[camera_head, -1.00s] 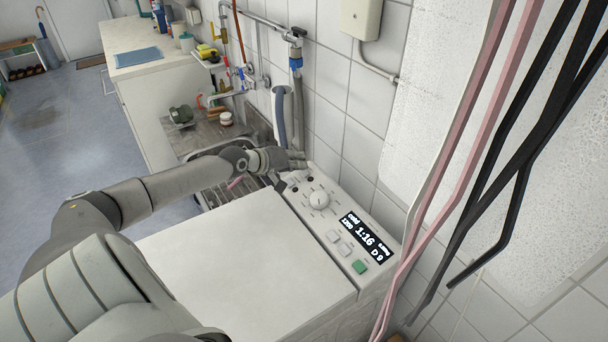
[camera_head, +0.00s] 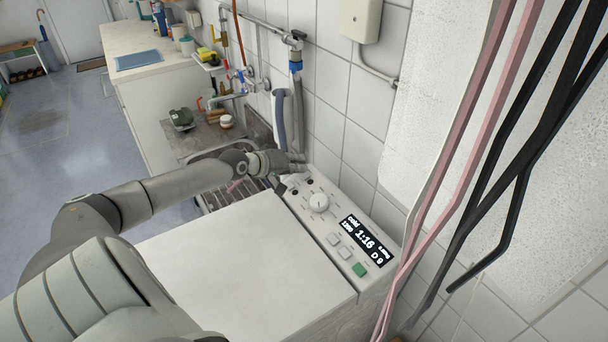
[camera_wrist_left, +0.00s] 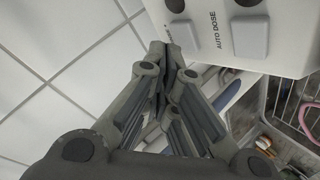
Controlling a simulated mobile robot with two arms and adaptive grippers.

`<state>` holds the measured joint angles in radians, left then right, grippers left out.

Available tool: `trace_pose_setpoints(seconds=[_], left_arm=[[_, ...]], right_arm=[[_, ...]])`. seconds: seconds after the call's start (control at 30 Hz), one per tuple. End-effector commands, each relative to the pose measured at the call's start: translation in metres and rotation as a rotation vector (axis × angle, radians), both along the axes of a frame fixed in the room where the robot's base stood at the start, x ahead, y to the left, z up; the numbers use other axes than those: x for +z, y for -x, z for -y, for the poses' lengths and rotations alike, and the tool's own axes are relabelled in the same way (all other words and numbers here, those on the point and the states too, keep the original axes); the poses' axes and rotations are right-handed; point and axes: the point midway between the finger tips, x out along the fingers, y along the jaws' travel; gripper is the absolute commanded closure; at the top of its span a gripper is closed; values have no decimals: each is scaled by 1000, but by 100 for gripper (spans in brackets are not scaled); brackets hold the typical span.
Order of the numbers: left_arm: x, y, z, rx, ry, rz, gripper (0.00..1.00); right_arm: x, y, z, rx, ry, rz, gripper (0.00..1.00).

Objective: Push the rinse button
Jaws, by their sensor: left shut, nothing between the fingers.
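The washing machine's control panel (camera_head: 330,215) runs along the wall side of the white top, with a round knob, a lit display, two pale buttons and a green one. More controls lie at its far end, partly hidden by my left gripper (camera_head: 299,165). In the left wrist view, my left gripper (camera_wrist_left: 163,48) is shut and empty, its tips close beside a pale square button (camera_wrist_left: 182,35). That button's label is mostly hidden and I cannot read it; contact cannot be told. A second pale button (camera_wrist_left: 250,36) is labelled AUTO DOSE. My right gripper is not in view.
The flat machine top (camera_head: 235,265) is clear. Beyond it are a sink (camera_head: 215,152) and a counter with a blue cloth (camera_head: 139,58). Pipes and a grey hose (camera_head: 298,110) run along the tiled wall. Pink and black cables (camera_head: 480,150) hang at the right.

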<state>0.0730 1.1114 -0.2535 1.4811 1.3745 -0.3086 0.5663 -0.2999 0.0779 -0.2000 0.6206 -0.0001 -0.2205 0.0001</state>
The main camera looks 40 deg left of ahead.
Motion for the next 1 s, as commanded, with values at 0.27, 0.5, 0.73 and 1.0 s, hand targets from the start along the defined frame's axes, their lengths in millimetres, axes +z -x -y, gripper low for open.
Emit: trace_pose_setpoints(seconds=[0.27, 0.5, 0.73, 1.0], left_arm=[[0, 0, 0, 0, 0, 0, 100], [-7, -2, 1, 0, 0, 0, 100], [-8, -2, 1, 0, 0, 0, 100], [-9, -2, 1, 0, 0, 0, 100]], right_arm=[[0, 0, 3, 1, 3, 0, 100], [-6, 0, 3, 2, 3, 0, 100], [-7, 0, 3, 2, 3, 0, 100], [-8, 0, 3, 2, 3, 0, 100]])
